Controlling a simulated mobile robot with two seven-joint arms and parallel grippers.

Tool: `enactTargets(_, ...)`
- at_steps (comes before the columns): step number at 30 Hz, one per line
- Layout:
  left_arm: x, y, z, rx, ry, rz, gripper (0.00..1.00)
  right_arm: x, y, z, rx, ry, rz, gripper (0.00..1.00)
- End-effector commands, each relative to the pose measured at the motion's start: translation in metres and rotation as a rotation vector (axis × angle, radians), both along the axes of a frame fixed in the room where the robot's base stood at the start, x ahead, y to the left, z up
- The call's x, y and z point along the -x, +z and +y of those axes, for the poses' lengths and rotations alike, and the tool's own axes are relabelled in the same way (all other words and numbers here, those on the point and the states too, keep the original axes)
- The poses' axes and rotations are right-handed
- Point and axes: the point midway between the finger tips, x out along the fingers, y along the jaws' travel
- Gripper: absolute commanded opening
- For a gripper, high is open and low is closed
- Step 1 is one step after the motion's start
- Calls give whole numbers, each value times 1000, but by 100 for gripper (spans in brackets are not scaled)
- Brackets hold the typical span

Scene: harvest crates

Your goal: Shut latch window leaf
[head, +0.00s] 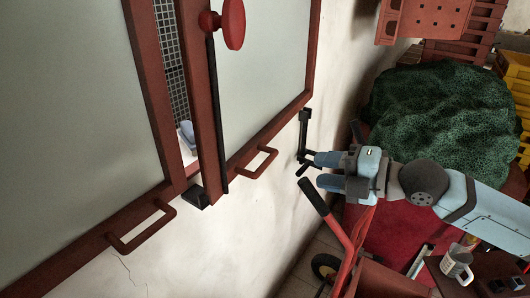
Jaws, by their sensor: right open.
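The window has two frosted leaves in red-brown frames. The left leaf (70,110) and the right leaf (262,60) each carry a loop handle at the lower edge: the left handle (140,228) and the right handle (252,162). A gap between the leaves shows a dark grid and a small pale object. A red knob (232,24) sits at the top beside a long dark strip. My right gripper (312,170) is open, its fingers pointing left, right of the right handle and apart from it. My left gripper is out of view.
A red cart with a black-gripped handle (335,225) stands just below my right gripper. A green mesh heap (440,110), red crate (425,18) and yellow crates (515,75) are at right. A mug (456,264) stands at lower right. The wall below the window is clear.

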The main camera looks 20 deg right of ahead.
Motion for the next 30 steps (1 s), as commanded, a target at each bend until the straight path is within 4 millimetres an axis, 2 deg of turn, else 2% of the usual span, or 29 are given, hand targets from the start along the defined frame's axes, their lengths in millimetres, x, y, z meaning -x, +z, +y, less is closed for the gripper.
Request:
enactTargets(8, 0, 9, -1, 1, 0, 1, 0, -23, -5, 23, -8, 0, 1, 41)
enactTargets(22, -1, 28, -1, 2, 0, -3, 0, -75, -21, 75, -6, 1, 3, 41)
enactTargets(30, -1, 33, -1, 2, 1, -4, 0, -92, -27, 91, -3, -1, 2, 41)
